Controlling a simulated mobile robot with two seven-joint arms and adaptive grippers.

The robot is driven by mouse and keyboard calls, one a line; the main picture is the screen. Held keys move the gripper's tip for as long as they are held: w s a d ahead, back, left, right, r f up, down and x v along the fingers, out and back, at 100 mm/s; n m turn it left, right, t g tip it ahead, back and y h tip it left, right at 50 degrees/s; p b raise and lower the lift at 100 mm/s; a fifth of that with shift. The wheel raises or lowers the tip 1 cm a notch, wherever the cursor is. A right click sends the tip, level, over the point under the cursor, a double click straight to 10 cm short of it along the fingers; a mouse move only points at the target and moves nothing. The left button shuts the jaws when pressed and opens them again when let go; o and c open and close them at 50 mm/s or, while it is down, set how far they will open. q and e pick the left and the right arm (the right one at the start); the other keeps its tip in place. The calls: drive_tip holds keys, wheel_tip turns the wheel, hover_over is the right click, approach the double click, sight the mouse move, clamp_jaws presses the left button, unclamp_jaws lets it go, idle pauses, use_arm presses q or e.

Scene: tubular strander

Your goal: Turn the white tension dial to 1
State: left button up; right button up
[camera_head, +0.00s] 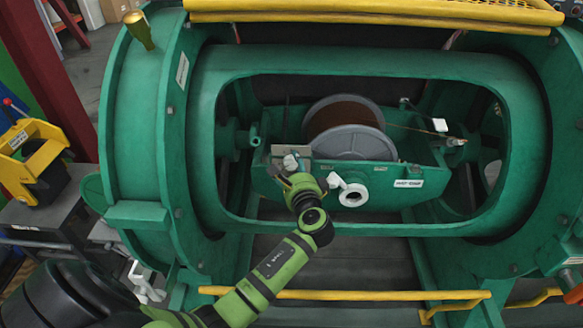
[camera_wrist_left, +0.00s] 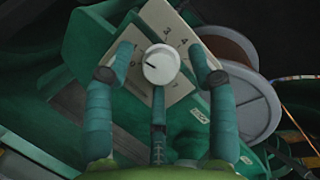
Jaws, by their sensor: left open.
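The white tension dial (camera_wrist_left: 163,65) sits on a pale numbered plate (camera_wrist_left: 180,28) in the left wrist view. A dark mark on its face points left. A 3 and a 4 are readable above and to the right of it; the figures at its left are too small to read surely. My left gripper (camera_wrist_left: 161,52) is open, its fingers on both sides of the dial with gaps visible; I cannot tell whether any finger touches it. In the head view my left gripper (camera_head: 294,178) is at the plate (camera_head: 277,152), partly hiding the dial (camera_head: 291,162). My right gripper is out of view.
The green cradle carries a grey-flanged spool (camera_head: 352,142) right of the dial. A white ring (camera_head: 353,195) projects from the cradle's front, close to my left gripper. The green tube frame (camera_head: 375,66) surrounds the opening. A yellow rail (camera_head: 360,295) runs low in front.

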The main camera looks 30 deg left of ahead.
use_arm(q)
drive_tip(key=v, duration=1.2)
drive_tip(key=shift+a, duration=0.15)
drive_tip(key=s+f+n+g+h, duration=0.5)
drive_tip(key=s+f+n+h, duration=0.15)
drive_tip(key=s+f, duration=0.55)
drive_tip(key=s+d+f+n+g+h, duration=0.25)
drive_tip(key=s+d+n+h, duration=0.35)
drive_tip(key=s, duration=0.5)
wheel_tip(320, 180, down, 19)
drive_tip(key=s+m+g+p, duration=0.2)
drive_tip(key=p, duration=0.2)
drive_tip(key=s+a+f+p, duration=0.1)
drive_tip(key=s+f+p, duration=0.1)
drive_tip(key=s+f, duration=0.3)
drive_tip(key=s+a+f+p, duration=0.1)
drive_tip(key=s+f, duration=0.4)
drive_tip(key=s, duration=0.5)
drive_tip(key=shift+s+g+p, duration=0.35)
